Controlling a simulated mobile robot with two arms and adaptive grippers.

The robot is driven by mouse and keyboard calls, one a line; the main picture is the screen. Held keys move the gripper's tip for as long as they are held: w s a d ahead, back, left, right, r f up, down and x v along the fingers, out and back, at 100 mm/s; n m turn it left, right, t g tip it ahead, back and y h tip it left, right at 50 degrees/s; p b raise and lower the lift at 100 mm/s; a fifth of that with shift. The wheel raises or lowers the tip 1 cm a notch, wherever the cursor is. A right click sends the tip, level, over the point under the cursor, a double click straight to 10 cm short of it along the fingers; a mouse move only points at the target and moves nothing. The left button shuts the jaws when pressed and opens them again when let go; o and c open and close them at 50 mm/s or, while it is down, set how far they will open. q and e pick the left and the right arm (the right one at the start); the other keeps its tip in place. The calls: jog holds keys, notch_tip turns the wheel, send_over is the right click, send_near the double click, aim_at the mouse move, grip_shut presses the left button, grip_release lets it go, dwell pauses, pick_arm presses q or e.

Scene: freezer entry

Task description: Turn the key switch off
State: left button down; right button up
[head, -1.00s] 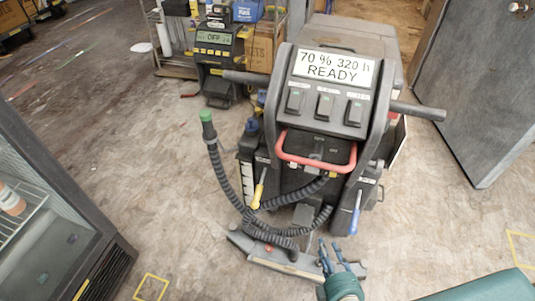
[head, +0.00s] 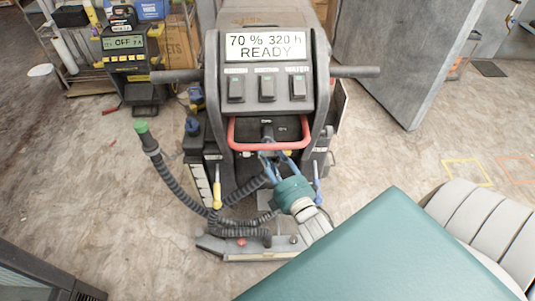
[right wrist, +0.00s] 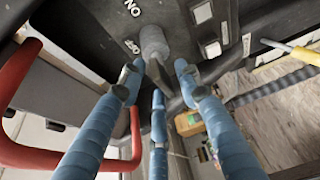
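The cleaning machine (head: 268,95) stands ahead in the head view, its display reading "70 % 320 h READY". The key switch (head: 267,132) is on its dark front panel, near the red bar handle (head: 232,135). In the right wrist view, the grey switch barrel (right wrist: 153,42) carries a dark key (right wrist: 164,82), with ON and OFF printed beside it. My right gripper (right wrist: 157,80) has its blue fingers spread on either side of the key, with visible gaps. In the head view this gripper (head: 274,158) is just below the switch. My left gripper is out of view.
A ribbed hose (head: 175,183) with a green end loops at the machine's left. Yellow (head: 217,197) and blue (head: 317,187) handled levers flank its lower front. A charger showing OFF (head: 125,55) and a shelf stand at back left. A grey door (head: 400,55) is at right.

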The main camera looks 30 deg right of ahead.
jog(key=shift+w+d, duration=0.1)
jog(key=shift+w, duration=0.45)
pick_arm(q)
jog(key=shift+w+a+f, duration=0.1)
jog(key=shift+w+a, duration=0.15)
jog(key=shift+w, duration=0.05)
pick_arm(e)
grip_shut()
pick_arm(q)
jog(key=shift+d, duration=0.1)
